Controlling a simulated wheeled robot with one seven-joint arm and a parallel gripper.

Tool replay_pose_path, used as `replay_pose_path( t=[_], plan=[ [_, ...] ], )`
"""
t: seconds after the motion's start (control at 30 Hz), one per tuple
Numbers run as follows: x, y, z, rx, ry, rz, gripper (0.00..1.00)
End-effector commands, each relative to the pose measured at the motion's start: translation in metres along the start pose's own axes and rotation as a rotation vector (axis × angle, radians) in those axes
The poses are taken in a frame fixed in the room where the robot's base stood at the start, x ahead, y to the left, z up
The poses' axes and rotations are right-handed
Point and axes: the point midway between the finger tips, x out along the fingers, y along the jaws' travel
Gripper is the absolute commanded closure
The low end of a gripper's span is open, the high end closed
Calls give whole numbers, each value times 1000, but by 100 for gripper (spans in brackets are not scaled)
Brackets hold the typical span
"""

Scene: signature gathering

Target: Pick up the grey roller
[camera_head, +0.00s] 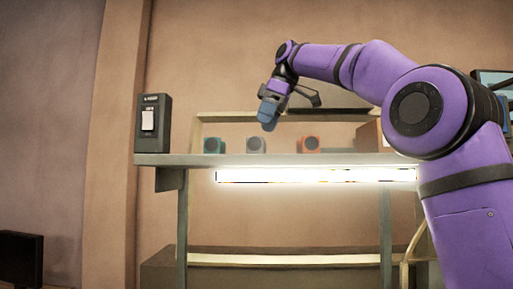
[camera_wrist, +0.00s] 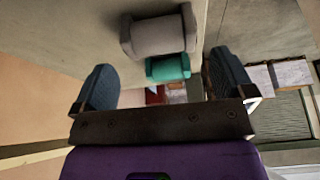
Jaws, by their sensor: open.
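In the wrist view the grey roller (camera_wrist: 158,35) looks large, above the teal roller (camera_wrist: 168,68).
A dark box with a white switch (camera_head: 152,122) stands at the shelf's left end. The shelf (camera_head: 195,160) has a bright light strip (camera_head: 315,175) below its front edge. A brown box (camera_head: 370,136) stands at the right, partly behind my arm.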

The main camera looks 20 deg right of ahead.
Motion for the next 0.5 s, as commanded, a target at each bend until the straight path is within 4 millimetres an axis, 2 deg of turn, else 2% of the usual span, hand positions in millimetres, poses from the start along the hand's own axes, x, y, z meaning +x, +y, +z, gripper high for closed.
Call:
replay_pose_path(
  t=[0.27, 0.5],
  plan=[
    [16, 0, 0, 1, -1, 0, 0],
    [48, 2, -4, 2, -1, -1, 0]
  ],
)
